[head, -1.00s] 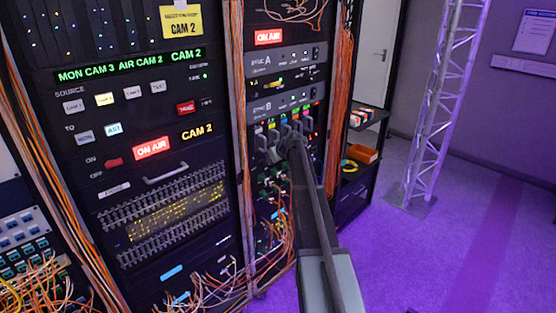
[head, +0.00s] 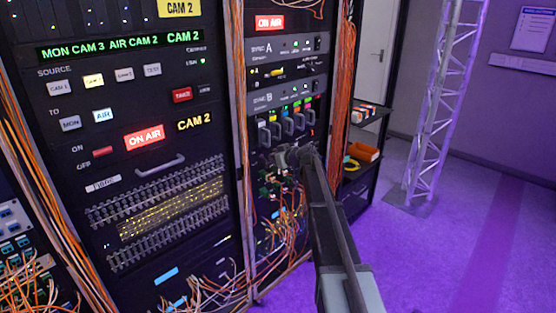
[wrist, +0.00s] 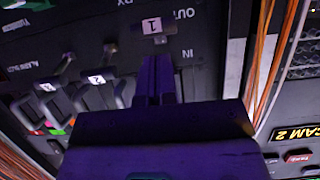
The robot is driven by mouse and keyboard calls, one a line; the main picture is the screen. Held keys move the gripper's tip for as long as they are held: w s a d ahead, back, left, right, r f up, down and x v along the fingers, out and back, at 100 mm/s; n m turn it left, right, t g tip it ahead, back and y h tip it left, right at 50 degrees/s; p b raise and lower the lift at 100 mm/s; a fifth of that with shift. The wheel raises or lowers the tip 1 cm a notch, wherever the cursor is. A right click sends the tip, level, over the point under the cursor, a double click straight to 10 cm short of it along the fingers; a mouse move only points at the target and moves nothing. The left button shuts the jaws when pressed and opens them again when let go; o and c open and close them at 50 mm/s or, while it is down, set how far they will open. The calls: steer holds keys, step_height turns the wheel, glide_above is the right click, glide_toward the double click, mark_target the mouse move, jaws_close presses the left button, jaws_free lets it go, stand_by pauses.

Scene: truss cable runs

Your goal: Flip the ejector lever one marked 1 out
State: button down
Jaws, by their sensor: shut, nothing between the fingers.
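The lever marked 1 shows in the wrist view by its white tag (wrist: 152,25), just beyond my fingertips. Its tag lies nearer the OUT lettering than the IN lettering. My gripper (wrist: 155,60) is shut and empty, close to this lever; I cannot tell whether it touches it. Levers marked 2 (wrist: 98,79) and 3 (wrist: 47,87) stand to the left, their tags lower in the picture. In the head view my gripper (head: 281,158) is just below the row of grey levers (head: 288,127). Lever 1's number is unreadable there.
Orange cable bundles (head: 340,80) run down the rack beside the levers, and loose cables (head: 275,235) hang below. An orange bin (head: 364,152) sits on a shelf at right. A truss tower (head: 435,110) stands on the open purple floor.

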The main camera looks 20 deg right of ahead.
steer(key=shift+r+p, duration=0.35)
steer(key=shift+r, duration=0.2)
steer(key=f+p+v, duration=0.1)
steer(key=f+v, duration=0.1)
steer(key=v, duration=0.7)
steer(key=shift+s+d+p, duration=0.35)
steer(key=shift+s, duration=0.4)
steer(key=shift+r, duration=0.1)
